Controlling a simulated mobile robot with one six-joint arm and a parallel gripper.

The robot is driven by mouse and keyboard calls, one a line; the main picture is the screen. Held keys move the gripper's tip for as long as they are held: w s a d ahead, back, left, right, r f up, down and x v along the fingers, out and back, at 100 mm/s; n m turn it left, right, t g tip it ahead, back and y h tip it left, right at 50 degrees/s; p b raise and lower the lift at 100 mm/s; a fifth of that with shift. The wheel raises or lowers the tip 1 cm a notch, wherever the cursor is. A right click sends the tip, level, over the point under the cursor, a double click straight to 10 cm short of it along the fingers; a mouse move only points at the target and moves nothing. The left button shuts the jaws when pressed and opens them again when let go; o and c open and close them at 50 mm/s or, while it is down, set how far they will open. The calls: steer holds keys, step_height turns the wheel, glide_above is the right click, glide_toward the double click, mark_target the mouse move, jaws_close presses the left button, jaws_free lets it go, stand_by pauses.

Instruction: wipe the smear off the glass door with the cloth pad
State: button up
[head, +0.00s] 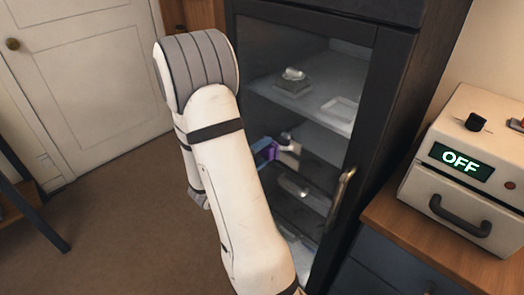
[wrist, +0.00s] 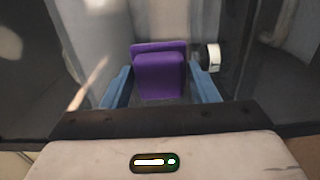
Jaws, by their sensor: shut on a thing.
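My gripper (wrist: 160,88) has its two blue fingers shut on the purple cloth pad (wrist: 160,75), which stands upright between them. In the head view the pad (head: 267,155) shows small beside my arm, in front of the glass door (head: 318,165) of a dark cabinet. I cannot tell whether the pad touches the glass. A pale, brownish streak (wrist: 90,85) lies left of the pad in the wrist view; I cannot tell whether it is the smear or a reflection. My arm hides part of the door in the head view.
The door has a brass handle (head: 341,196) on its right. Shelves behind the glass hold small items (head: 293,82). A cream oven-like box (head: 467,170) reading OFF stands on a wooden counter at right. Brown floor (head: 115,220) is open at left, before a white door (head: 95,70).

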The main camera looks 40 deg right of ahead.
mark_target(282, 144)
steer(key=shift+s+d+f+b, duration=0.1)
steer(key=shift+s+d+b, duration=0.05)
steer(key=shift+s+b, duration=0.6)
steer(key=shift+s+d, duration=0.1)
steer(key=shift+s, duration=0.85)
steer(key=shift+r, duration=0.95)
steer(key=shift+w+f+b, duration=0.15)
steer(key=shift+w+b, duration=0.5)
steer(key=shift+w, duration=1.15)
steer(key=shift+w+a+r+b, duration=0.15)
steer(key=shift+w+r+b, duration=0.15)
steer(key=shift+w+b, duration=0.8)
steer(key=shift+w+a+r+b, duration=0.2)
steer(key=shift+w+r+b, duration=0.05)
steer(key=shift+w+b, duration=0.85)
steer(key=shift+w+a+r+b, duration=0.15)
steer(key=shift+w+r+b, duration=0.15)
steer(key=shift+w+b, duration=0.8)
steer(key=shift+s+d+f+b, duration=0.1)
steer(key=shift+s+b, duration=0.25)
steer(key=shift+s, duration=0.15)
steer(key=shift+s+d+b, duration=0.15)
steer(key=shift+s+b, duration=0.65)
steer(key=shift+s, duration=0.75)
steer(key=shift+s+d+b, duration=0.15)
steer(key=shift+s+b, duration=0.6)
steer(key=shift+s, duration=0.8)
steer(key=shift+s+d+b, duration=0.15)
steer(key=shift+s+b, duration=0.65)
steer(key=shift+s, duration=0.75)
